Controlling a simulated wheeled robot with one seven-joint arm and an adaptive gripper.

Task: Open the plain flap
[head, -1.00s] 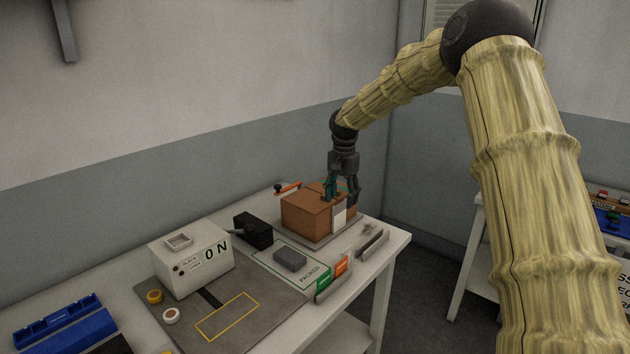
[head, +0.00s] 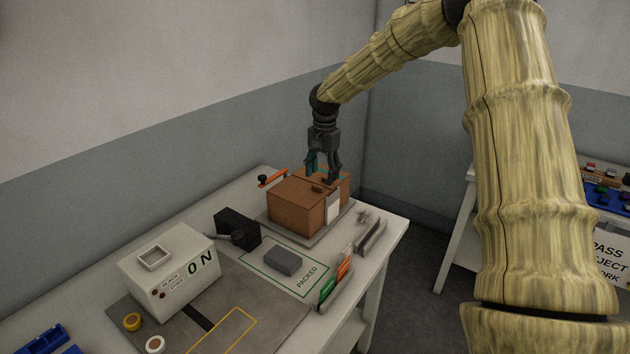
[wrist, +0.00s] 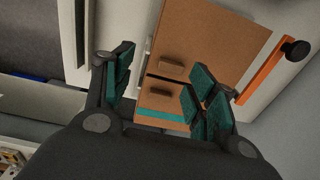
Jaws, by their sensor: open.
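The brown cardboard box (head: 295,215) stands on a grey plate on the table, its top closed by two flaps. The plain flap (head: 292,187) is the nearer one in the head view and lies flat; it also shows in the wrist view (wrist: 205,38) with a small brown tab (wrist: 171,66) near its edge. The other flap carries a teal stripe (wrist: 165,114) and its own tab (wrist: 159,93), and is also flat. My gripper (head: 323,175) is open and empty above the flaps, pointing down. In the wrist view its teal-padded fingers (wrist: 163,82) straddle the tabs.
An orange bar with a black knob (head: 272,178) sits behind the box. A black device (head: 237,227), a grey block (head: 283,260) on the packed area, and a white ON box (head: 170,268) stand nearer. Card holders (head: 370,237) line the table's right edge.

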